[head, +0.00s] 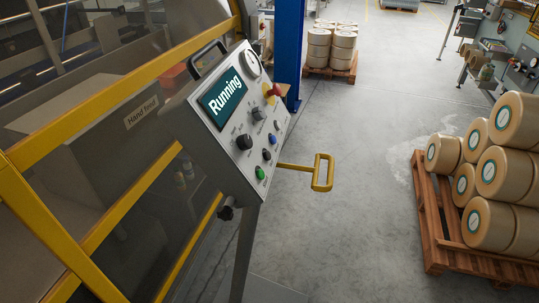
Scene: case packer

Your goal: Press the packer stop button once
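The control panel (232,123) of the packer stands tilted on a post left of centre. Its screen (223,98) reads "Running". A red mushroom button (273,90) sits on a yellow base at the upper right of the panel. The button labels are too small to read, so I cannot tell which one is marked stop. Neither of my grippers shows.
A yellow-framed guard (120,207) with a "Hand feed" sign fills the left. A yellow handle (323,172) juts out right of the panel. A pallet (432,235) of tan rolls stands at right, another pallet of rolls at the back. The floor between is clear.

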